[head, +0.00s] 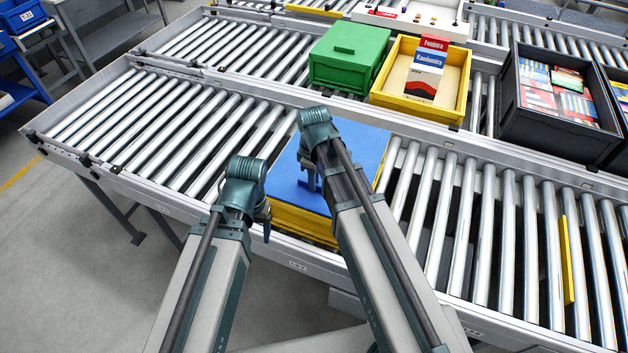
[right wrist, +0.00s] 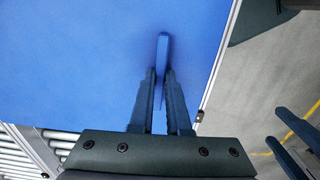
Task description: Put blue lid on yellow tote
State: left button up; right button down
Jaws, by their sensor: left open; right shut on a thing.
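The blue lid (head: 357,146) lies over the top of the yellow tote (head: 303,221) on the near conveyor. Yellow shows along the tote's front and right edges. I cannot tell whether the lid is fully seated or slightly raised. My right gripper (head: 311,184) is shut on the upright blue handle (right wrist: 162,50) of the lid, which also fills much of the right wrist view (right wrist: 70,60). My left gripper (head: 266,225) is open and empty beside the tote's front left; its fingers also show in the right wrist view (right wrist: 297,140). My right arm hides part of the lid.
On the conveyor behind stand a green closed tote (head: 348,56), an open yellow tote (head: 390,88) holding boxes, and a dark crate (head: 540,124) with packets. A thin yellow piece (head: 566,258) stands between rollers at right. The near conveyor's left rollers (head: 150,125) are clear.

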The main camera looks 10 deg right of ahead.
jog(key=shift+f+b, duration=0.55)
jog(key=shift+f, duration=0.05)
jog(key=c, duration=0.8)
grip_release()
jog(key=shift+o, duration=0.2)
jog(key=o, duration=0.4)
jog(key=shift+c, duration=0.2)
jog(key=shift+r, duration=0.2)
notch_tip(320, 180, up, 8)
jog(key=p, duration=0.8)
jog(key=shift+f, duration=0.1)
